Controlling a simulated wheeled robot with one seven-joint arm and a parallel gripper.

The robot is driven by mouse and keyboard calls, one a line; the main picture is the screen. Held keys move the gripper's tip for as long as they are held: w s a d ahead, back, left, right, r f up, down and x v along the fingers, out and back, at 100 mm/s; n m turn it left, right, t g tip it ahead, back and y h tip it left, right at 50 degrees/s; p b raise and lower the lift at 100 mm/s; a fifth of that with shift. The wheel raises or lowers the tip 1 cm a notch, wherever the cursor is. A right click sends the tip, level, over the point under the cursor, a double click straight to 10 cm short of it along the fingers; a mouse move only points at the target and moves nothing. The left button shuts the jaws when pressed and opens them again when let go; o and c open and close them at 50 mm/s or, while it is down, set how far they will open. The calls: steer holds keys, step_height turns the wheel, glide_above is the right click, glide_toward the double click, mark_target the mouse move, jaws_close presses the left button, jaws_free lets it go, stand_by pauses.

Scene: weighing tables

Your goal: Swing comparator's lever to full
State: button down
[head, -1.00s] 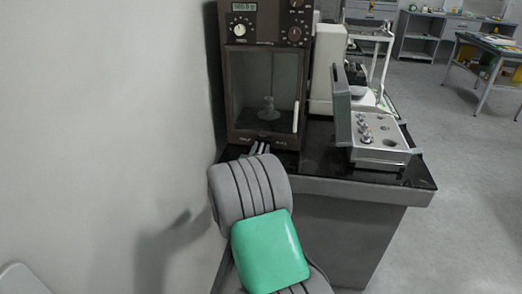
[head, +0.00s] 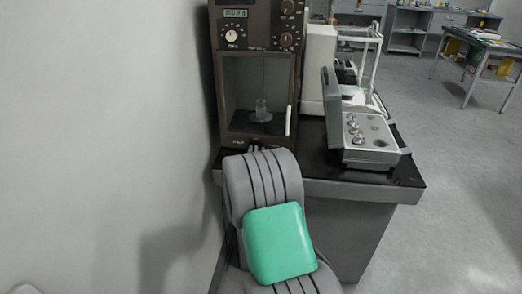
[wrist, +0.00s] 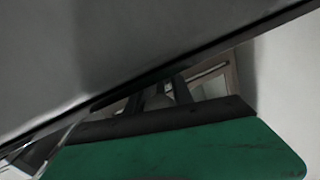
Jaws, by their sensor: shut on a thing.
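The comparator (head: 229,118) is a tall dark brown cabinet with a small green display (head: 235,13), knobs, and a glazed chamber holding a small grey weight (head: 261,112). My gripper (head: 262,149) is at the comparator's lower front edge, just above my grey and green arm links, which hide most of it. In the wrist view the fingers (wrist: 165,94) are close together around a rounded grey piece, and the gripper is shut on what appears to be the lever. The lever itself is hidden in the head view, so its angle cannot be told.
A white instrument (head: 320,70) stands behind. A pale wall (head: 100,120) is close on the left. Grey floor (head: 450,200) is clear on the right.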

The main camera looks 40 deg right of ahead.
steer(key=shift+a, duration=0.1)
steer(key=c, duration=1.1)
jaws_free()
steer(key=b+v, duration=0.1)
steer(key=v, duration=0.6)
steer(key=shift+s+a+b, duration=0.25)
steer(key=shift+s+b, duration=0.05)
